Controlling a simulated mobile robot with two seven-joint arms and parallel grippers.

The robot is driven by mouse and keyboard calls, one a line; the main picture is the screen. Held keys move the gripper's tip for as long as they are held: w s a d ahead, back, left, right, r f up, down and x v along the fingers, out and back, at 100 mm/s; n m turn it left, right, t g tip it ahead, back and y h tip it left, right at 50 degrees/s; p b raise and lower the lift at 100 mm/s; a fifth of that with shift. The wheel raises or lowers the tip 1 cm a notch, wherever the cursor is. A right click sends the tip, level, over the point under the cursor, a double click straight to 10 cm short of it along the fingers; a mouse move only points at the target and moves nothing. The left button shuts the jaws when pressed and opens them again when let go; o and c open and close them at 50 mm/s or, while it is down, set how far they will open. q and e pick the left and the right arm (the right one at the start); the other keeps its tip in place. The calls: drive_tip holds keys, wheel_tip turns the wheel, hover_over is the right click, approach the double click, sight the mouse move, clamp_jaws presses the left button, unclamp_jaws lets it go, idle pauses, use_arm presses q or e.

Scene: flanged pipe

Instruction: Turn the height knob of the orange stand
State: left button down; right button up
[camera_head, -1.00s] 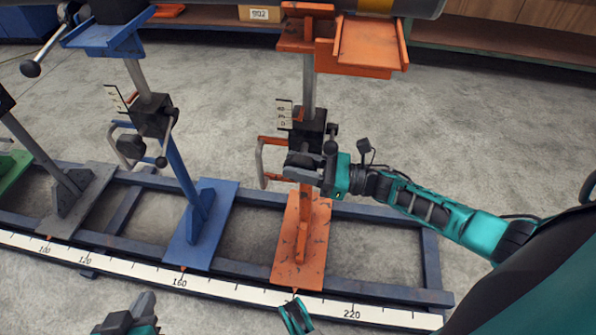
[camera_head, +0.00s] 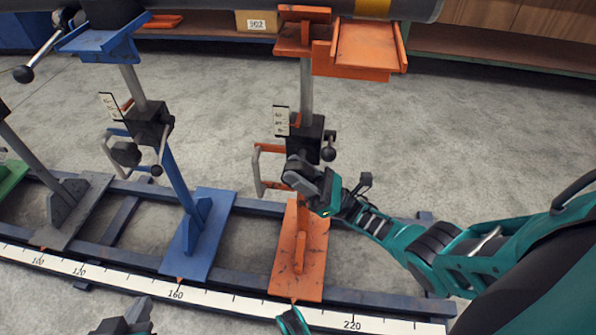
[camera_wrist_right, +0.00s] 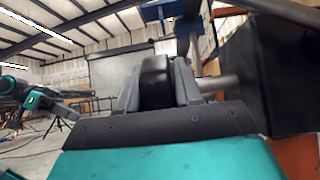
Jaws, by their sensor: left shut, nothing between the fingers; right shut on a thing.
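The orange stand (camera_head: 298,270) stands on the rail with a black clamp block (camera_head: 308,136) on its grey post and an orange cradle on top. My right gripper (camera_head: 297,172) is at the front of the block, just below it, and covers the height knob in the head view. In the right wrist view a black knob (camera_wrist_right: 156,82) sits between the two grey fingers, which are shut on it. A small black ball-ended lever (camera_head: 328,153) is at the block's right. My left gripper (camera_head: 138,312) is shut and empty at the bottom edge, away from the stand.
A blue stand (camera_head: 200,230) and a grey stand (camera_head: 75,210) stand to the left on the same rail. A ruler strip (camera_head: 230,301) runs along the rail's front. A pipe (camera_head: 390,8) lies across the top.

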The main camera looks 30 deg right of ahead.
use_arm(q)
drive_tip(key=shift+s+f, duration=0.2)
use_arm(e)
drive_tip(key=shift+y, duration=0.3)
idle(0.3)
use_arm(q)
drive_tip(key=shift+w+r, duration=0.2)
use_arm(e)
drive_tip(key=o, duration=1)
drive_tip(key=shift+c, duration=0.2)
drive_tip(key=shift+s+d+f, duration=0.25)
drive_tip(key=shift+d+f, duration=0.1)
drive_tip(key=shift+f, duration=0.05)
use_arm(q)
drive_tip(key=shift+s+f, duration=0.2)
use_arm(e)
drive_tip(key=s+d, duration=0.7)
drive_tip(key=d, duration=0.2)
drive_tip(key=shift+s+d, duration=0.15)
drive_tip(key=shift+d, duration=0.15)
use_arm(q)
drive_tip(key=shift+w+r, duration=0.2)
